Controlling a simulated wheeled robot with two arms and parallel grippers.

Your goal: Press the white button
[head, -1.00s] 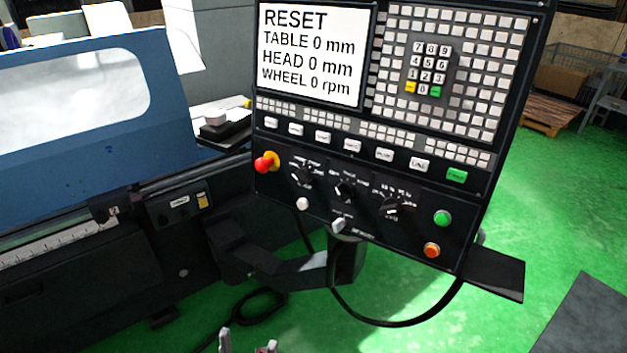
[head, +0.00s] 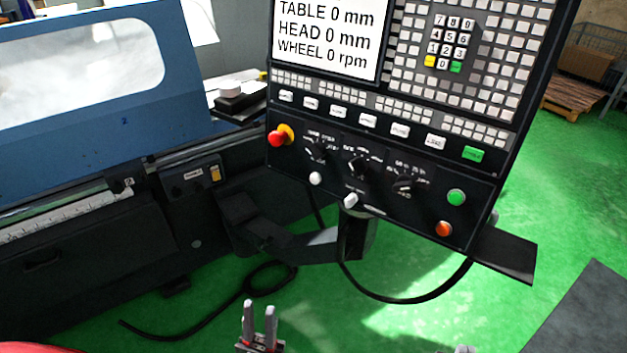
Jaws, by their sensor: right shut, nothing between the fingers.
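The white button (head: 316,178) is a small round knob low on the left of the black control panel (head: 300,187), below the red emergency stop. A second white knob (head: 350,200) sits just right of it, near the panel's lower edge. My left gripper (head: 259,308) is at the bottom middle, pointing up, with a gap between its two fingers and nothing in it. It is below the white button in the picture and apart from the panel. My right gripper (head: 457,349) shows only its tips at the bottom edge, shut and empty.
The red emergency stop (head: 278,138) is near the white button. Green (head: 456,197) and orange (head: 443,228) buttons are at the panel's right. The panel's support arm (head: 305,245) and a black cable (head: 410,300) hang below. The blue grinder (head: 180,90) stands left.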

